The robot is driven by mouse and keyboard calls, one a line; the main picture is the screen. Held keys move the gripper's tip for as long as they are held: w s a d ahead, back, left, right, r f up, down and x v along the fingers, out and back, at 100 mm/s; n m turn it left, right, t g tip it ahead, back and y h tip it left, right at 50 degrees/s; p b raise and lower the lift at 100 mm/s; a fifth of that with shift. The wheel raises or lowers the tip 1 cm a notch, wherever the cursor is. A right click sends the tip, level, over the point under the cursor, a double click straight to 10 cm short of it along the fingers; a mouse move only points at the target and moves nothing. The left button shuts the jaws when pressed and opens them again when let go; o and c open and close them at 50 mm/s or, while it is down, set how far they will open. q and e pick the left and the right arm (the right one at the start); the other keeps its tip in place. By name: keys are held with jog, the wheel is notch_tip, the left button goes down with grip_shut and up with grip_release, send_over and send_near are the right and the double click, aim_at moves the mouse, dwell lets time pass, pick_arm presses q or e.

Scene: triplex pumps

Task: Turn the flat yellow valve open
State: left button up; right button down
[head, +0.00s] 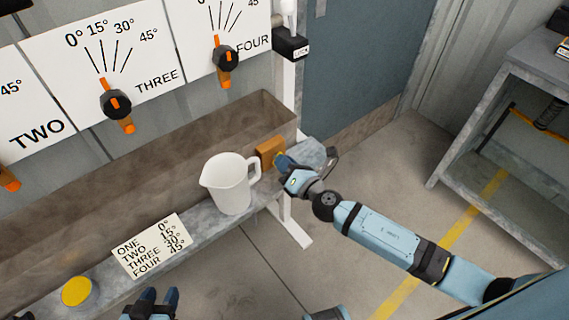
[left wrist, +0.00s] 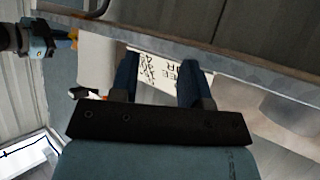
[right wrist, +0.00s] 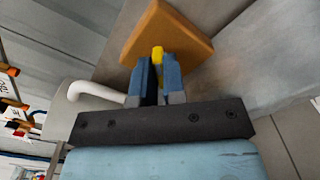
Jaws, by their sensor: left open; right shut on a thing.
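A brown-orange block (head: 269,152) sits at the right end of the trough. A small yellow piece, which looks like the flat yellow valve (right wrist: 157,52), stands out from the block's face in the right wrist view. My right gripper (head: 281,161) is shut on this yellow piece, and its fingers (right wrist: 157,66) hide most of it. Whether the valve is open or closed cannot be told. My left gripper (head: 152,298) is open and empty at the bottom of the head view, in front of the ledge. Its spread fingers (left wrist: 160,72) show in the left wrist view.
A white pitcher (head: 230,185) stands on the ledge just left of my right gripper. A round yellow disc (head: 76,291) and an angle card (head: 150,246) are further left. Orange-handled dials (head: 116,104) line the wall panels above. A grey shelf (head: 500,120) stands at right.

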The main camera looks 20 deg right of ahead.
jog(key=m+b, duration=0.1)
jog(key=m, duration=0.2)
jog(key=shift+f+m, duration=0.15)
jog(key=shift+m, duration=0.15)
jog(key=m, duration=0.3)
jog(key=shift+d, duration=0.1)
pick_arm(q)
jog(key=shift+f, duration=0.2)
pick_arm(e)
jog(key=shift+m, duration=1.3)
pick_arm(q)
jog(key=shift+d+r, duration=0.1)
jog(key=shift+r, duration=0.05)
pick_arm(e)
jog(key=c, duration=1.2)
grip_release()
jog(key=v, duration=1.3)
jog(key=shift+s, duration=0.4)
